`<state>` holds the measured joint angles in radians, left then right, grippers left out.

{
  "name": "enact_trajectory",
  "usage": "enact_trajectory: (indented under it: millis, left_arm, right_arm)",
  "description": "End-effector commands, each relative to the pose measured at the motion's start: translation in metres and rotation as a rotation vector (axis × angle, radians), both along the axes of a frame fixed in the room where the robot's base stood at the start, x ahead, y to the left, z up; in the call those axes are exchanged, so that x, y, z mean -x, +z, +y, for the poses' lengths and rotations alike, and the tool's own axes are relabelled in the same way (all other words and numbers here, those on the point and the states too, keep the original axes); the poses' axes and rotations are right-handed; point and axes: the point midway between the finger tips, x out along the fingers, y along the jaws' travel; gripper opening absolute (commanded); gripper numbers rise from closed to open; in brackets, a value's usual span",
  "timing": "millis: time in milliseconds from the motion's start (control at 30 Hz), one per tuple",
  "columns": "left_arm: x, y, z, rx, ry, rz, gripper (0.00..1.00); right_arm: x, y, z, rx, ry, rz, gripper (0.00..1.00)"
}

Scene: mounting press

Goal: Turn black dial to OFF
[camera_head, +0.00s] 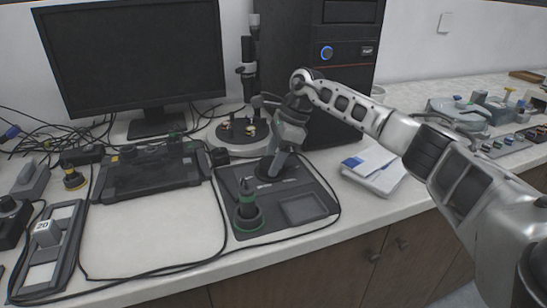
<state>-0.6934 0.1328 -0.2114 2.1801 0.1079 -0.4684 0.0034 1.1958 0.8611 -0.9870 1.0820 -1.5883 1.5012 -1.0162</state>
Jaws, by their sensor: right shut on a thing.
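My right gripper (272,171) reaches down from the right to a dark grey control panel (314,187) on the white bench. Its jaws are shut on the black dial (262,170) at the panel's upper middle. The gripper covers much of the dial, so its marking and the OFF label cannot be read. My left gripper is not in view.
A green-ringed black knob (248,210) stands upright on the panel's front left, beside a grey rectangular plate (303,208). A round-based device (236,133) stands behind. A monitor (135,55), black tower (340,75) and white booklets (375,170) surround it. Cables cross the bench.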

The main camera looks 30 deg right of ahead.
Motion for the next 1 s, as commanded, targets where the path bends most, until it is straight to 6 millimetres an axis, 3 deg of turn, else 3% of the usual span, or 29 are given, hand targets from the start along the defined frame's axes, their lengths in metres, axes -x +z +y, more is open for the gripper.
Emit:
enact_trajectory:
  millis: [233,267,333,733,1000]
  left_arm:
    - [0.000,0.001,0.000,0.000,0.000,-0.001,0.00]
    - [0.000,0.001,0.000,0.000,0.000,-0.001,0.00]
    - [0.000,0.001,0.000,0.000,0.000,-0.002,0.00]
    - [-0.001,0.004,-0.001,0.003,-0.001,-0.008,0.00]
    - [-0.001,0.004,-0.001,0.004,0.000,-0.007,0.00]
  right_arm:
    - [-0.001,0.002,0.000,0.001,0.003,-0.007,0.29]
    - [-0.001,0.002,0.000,0.001,0.003,-0.007,0.54]
    - [-0.001,0.002,0.000,0.001,0.002,-0.006,0.73]
    - [0.001,0.008,-0.003,0.001,0.000,-0.003,0.73]
    - [0.009,0.058,-0.022,0.002,-0.002,-0.007,0.73]
